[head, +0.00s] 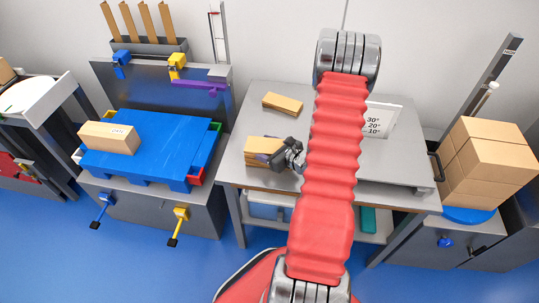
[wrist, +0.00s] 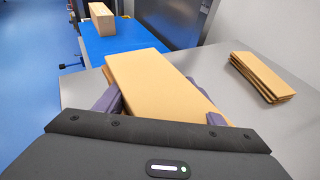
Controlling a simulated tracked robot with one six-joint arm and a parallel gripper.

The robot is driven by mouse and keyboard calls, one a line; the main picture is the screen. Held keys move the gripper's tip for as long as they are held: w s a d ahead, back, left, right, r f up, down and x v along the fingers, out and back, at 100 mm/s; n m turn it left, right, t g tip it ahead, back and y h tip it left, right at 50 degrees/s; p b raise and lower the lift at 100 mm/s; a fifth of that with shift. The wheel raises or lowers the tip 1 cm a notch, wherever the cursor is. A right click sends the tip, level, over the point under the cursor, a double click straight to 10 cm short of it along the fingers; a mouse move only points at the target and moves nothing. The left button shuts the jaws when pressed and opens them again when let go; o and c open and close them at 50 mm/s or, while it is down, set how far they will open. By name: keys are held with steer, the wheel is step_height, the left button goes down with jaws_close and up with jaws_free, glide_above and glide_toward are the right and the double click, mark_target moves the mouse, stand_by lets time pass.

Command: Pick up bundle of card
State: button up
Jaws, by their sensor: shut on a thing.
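A bundle of card (head: 262,147), a tan flat stack, lies on or just above the grey table (head: 235,172) near its left side. In the wrist view the bundle (wrist: 160,85) stretches away from me between the fingers. My gripper (head: 275,158) is shut on it, with one dark purple finger on each side in the wrist view (wrist: 160,108). The near end of the bundle is hidden behind the gripper body. I cannot tell whether the bundle touches the table.
A second tan card stack (head: 283,103) lies farther back on the table; it shows at right in the wrist view (wrist: 262,76). A blue platform (head: 165,140) with a tan box (head: 108,138) stands to the left. Stacked cartons (head: 490,160) stand at right. A white angle sign (head: 382,118) is behind my arm.

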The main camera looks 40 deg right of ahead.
steer(key=shift+r, duration=0.1)
step_height(320, 180, up, 10)
stand_by(0.9)
stand_by(0.5)
